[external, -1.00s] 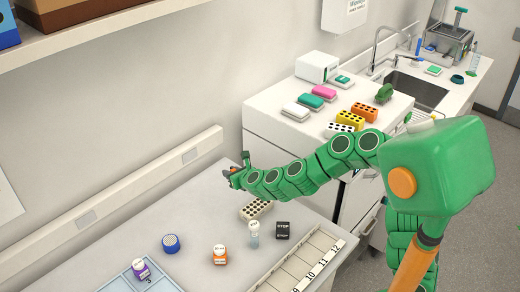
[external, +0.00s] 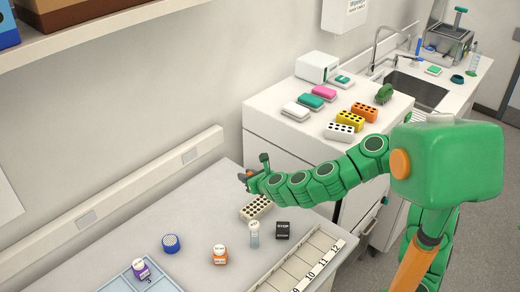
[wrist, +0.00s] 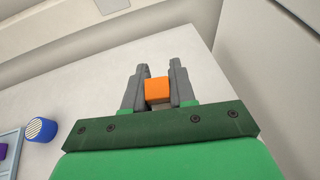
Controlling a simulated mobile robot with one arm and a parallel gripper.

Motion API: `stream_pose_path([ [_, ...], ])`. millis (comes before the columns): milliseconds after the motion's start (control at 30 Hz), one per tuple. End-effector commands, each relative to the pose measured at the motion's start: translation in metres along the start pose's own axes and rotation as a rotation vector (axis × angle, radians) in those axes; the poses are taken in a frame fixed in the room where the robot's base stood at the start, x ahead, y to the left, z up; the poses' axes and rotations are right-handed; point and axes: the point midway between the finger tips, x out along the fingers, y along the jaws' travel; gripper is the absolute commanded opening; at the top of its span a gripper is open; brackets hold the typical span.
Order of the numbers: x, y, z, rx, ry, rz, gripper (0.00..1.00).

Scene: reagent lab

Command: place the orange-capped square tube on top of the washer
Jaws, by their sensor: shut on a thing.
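My gripper (external: 250,177) is shut on the orange-capped square tube and holds it in the air above the back right of the near table. The tube's orange cap (wrist: 157,91) shows between the grey fingers in the wrist view; the rest of the tube is hidden. No appliance is plainly marked as the washer. A large white cabinet (external: 284,155) stands beyond the table, to the right of my gripper, and a grey metal unit (external: 446,42) stands by the sink; I cannot tell whether either is the washer.
The near table (external: 195,205) holds a beige rack (external: 256,207), a clear tube (external: 254,235), a black block (external: 282,229), an orange bottle (external: 220,254) and a blue round container (external: 171,243). Coloured racks and a white box (external: 316,66) stand on the cabinet top.

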Motion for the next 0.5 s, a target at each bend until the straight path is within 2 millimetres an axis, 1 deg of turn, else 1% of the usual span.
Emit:
stream_pose_path([
  [167,-0.007,0.000,0.020,0.003,-0.004,-0.001,0.00],
  [300,-0.018,0.001,0.046,0.004,-0.007,0.001,0.00],
  [367,-0.023,0.001,0.056,0.005,-0.005,0.002,0.00],
  [500,-0.034,0.000,0.083,0.006,-0.006,0.000,0.00],
])
